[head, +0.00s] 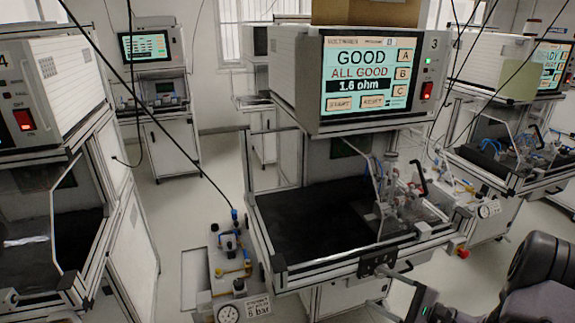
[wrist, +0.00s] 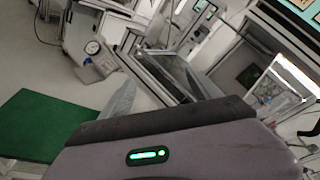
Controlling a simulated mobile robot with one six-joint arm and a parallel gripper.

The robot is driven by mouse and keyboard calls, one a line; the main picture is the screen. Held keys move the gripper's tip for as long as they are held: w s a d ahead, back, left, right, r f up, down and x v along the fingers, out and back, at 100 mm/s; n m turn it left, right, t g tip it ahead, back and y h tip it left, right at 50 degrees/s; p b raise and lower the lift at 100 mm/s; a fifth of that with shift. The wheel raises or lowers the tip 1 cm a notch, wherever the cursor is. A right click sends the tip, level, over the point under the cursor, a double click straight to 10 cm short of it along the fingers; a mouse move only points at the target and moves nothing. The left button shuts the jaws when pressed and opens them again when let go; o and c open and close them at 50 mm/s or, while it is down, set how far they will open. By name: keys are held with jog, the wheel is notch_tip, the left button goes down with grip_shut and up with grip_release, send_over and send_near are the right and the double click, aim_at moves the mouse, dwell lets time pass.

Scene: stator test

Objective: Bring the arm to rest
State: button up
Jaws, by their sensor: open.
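My gripper (head: 386,268) shows in the head view in front of the middle test bench's front edge, low and right of centre. My dark arm comes in from the lower right. In the wrist view the gripper (wrist: 164,92) has its grey body with a green light across the bottom, and two pale fingertips stand apart above it. It is open, and I see nothing held between the fingers. The arm appears bent. Whether the gripper touches the bench edge cannot be told.
The middle bench has a black mat (head: 300,222), a clamping fixture (head: 400,195) and a tester screen (head: 367,75) reading GOOD, ALL GOOD, 1.6 ohm. A pressure gauge (head: 229,313) stands left of it. Other benches stand left and right.

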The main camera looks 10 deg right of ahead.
jog(key=s+a+r+n+g, duration=0.4)
jog(key=a+r+n+g, duration=0.15)
jog(key=a, duration=0.45)
jog(key=s+a+r+n+g, duration=0.4)
jog(key=a+r, duration=0.3)
jog(key=a, duration=0.3)
jog(key=s+a+r+n+t+h, duration=0.1)
jog(key=s+r+n+h, duration=0.1)
jog(key=s, duration=0.4)
jog(key=s+a+r+n+t+h+b, duration=0.1)
jog(key=s+a+r+n+h, duration=0.1)
jog(key=s, duration=0.5)
notch_tip(320, 180, up, 2)
jog(key=n+h, duration=0.1)
jog(key=h, duration=0.2)
jog(key=shift+s+a+r+h, duration=0.15)
jog(key=shift+r+h, duration=0.1)
jog(key=shift+h, duration=0.15)
